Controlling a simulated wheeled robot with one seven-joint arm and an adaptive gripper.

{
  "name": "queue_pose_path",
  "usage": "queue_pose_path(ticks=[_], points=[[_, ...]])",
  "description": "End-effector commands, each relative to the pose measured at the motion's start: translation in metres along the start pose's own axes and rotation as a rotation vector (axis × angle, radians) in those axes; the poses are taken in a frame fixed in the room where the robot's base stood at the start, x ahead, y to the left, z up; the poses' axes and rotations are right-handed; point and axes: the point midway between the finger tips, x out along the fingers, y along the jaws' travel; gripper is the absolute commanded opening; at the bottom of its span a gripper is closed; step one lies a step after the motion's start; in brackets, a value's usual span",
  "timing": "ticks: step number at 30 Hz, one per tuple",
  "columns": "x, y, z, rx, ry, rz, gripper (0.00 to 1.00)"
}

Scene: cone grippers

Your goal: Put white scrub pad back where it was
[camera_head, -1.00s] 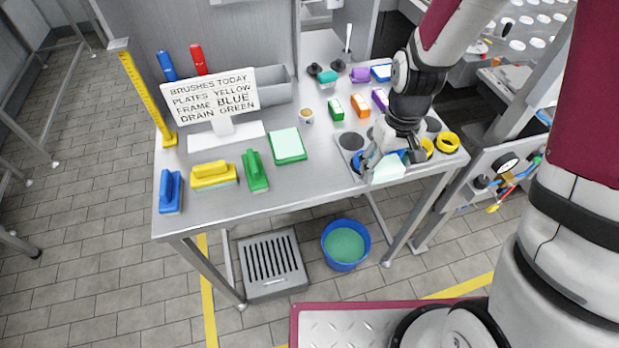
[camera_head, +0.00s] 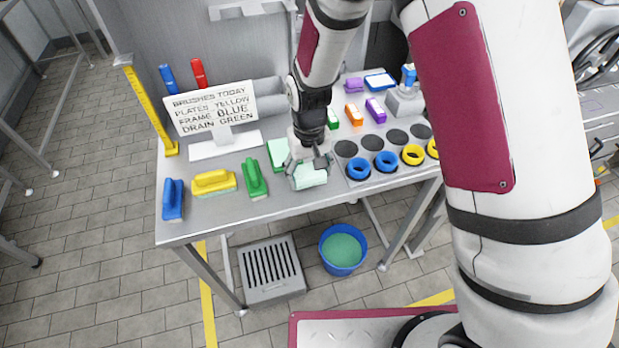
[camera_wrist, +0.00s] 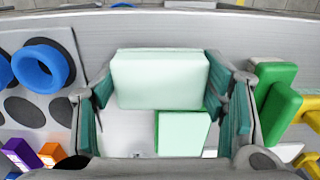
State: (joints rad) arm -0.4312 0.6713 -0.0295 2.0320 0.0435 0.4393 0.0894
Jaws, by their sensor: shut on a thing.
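The white scrub pad (camera_head: 312,178), a pale mint-white block, is held between the fingers of my gripper (camera_head: 308,167). In the wrist view the pad (camera_wrist: 160,78) spans most of the gap between the two teal-lined fingers (camera_wrist: 165,98). The pad is over the front part of the table; I cannot tell how high. A green-edged holder with a pale top (camera_head: 276,152) lies just behind it in the head view, partly hidden by my gripper. It also shows in the wrist view (camera_wrist: 184,133), just below the pad.
A green brush (camera_head: 254,179), yellow brush (camera_head: 213,182) and blue brush (camera_head: 173,199) stand to the left. A grey plate with blue rings (camera_head: 358,168) and yellow rings (camera_head: 412,155) lies to the right. A sign (camera_head: 212,107) stands behind. Small coloured blocks (camera_head: 354,114) lie at the back.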

Motion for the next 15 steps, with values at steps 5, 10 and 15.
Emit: queue_pose_path(ticks=[5, 10, 15], points=[[0.021, 0.0, 0.001, 0.0, -0.002, 0.0, 0.4], [0.026, 0.0, 0.0, 0.0, 0.0, 0.0, 0.4], [0.026, 0.001, 0.0, 0.0, 0.0, 0.0, 0.4]])
